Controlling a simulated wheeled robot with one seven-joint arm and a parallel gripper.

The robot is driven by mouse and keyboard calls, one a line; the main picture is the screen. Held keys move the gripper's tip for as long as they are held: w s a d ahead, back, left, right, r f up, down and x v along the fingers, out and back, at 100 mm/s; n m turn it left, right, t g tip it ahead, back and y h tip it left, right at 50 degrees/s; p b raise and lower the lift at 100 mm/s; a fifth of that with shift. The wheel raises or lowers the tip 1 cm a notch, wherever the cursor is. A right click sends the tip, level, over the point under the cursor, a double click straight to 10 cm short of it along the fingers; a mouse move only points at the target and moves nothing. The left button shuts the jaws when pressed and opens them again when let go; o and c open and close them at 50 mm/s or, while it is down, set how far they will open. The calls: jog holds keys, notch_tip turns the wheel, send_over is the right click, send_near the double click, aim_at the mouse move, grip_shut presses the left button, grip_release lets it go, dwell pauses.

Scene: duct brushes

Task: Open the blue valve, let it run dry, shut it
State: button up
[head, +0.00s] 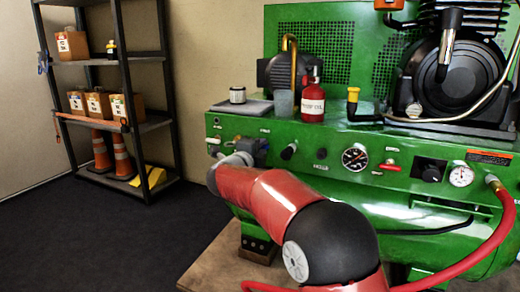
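A large green compressor (300,185) fills the right side of the head view. My red arm reaches from the bottom toward the left end of its front panel. My gripper (258,147) is a dark shape at the arm's end, close in front of that panel. Its fingers are too small and too covered to tell whether they are open, shut or touching anything. I cannot make out a blue valve on the machine. The lower left front of the tank is partly hidden by my arm.
The panel carries a pressure gauge (354,157), a second gauge (460,175) and a black knob (289,151). A red bottle (313,102) stands on top. A red hose (497,230) hangs at right. A shelf (150,125) with boxes and cones stands left; dark floor (90,240) is clear.

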jog(key=shift+o, duration=1.1)
jog(key=v, duration=0.7)
jog(key=shift+s+a, duration=0.15)
jog(key=shift+s, duration=0.2)
jog(key=shift+r, duration=0.1)
